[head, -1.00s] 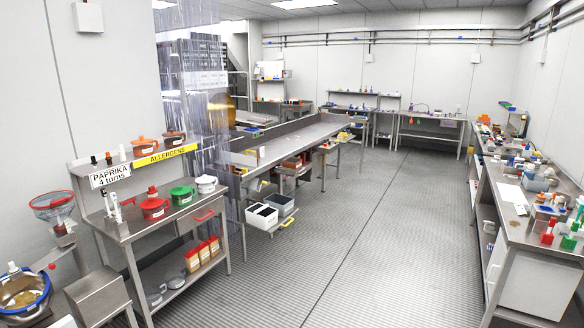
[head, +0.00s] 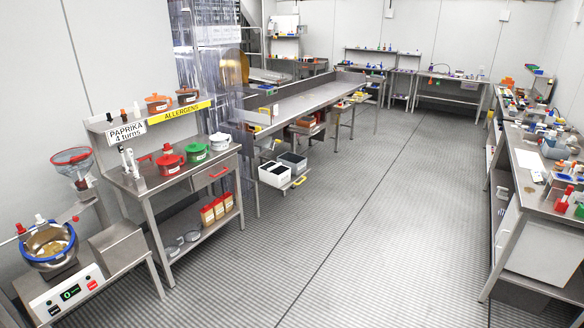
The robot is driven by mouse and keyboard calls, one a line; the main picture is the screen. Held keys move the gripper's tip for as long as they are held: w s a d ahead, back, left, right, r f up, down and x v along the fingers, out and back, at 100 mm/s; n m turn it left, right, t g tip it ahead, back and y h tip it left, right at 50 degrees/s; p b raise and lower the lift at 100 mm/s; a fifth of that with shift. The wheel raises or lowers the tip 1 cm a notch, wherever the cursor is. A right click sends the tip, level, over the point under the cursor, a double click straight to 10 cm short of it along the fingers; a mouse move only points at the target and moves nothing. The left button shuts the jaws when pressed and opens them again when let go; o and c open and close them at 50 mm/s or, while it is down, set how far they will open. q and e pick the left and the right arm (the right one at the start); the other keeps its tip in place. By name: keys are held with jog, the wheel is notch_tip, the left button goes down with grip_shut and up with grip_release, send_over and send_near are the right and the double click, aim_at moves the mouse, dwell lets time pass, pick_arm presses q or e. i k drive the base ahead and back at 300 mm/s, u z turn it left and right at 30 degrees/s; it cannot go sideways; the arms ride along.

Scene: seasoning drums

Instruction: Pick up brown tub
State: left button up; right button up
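A brown tub (head: 187,95) with a lid stands on the upper shelf of the seasoning bench at the left, behind the yellow ALLERGENS sign. An orange-brown tub (head: 157,103) stands just left of it on the same shelf. On the worktop below are a red tub (head: 170,163), a green tub (head: 196,151) and a white tub (head: 219,141). Neither of my grippers is in view, and nothing of mine touches the tubs.
The steel bench (head: 160,182) has red-and-yellow packs (head: 217,207) on its lower shelf. A mixing bowl (head: 47,243) with a blue rim sits on a scale at the lower left. A long steel table (head: 300,101) stands beyond. The floor (head: 330,215) at centre is clear.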

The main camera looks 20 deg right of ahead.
aim_at(306, 123)
jog(key=z, duration=0.3)
jog(key=i, duration=0.85)
jog(key=z, duration=0.85)
jog(key=i, duration=2.1)
jog(key=z, duration=0.45)
jog(key=i, duration=2)
jog(key=u, duration=0.15)
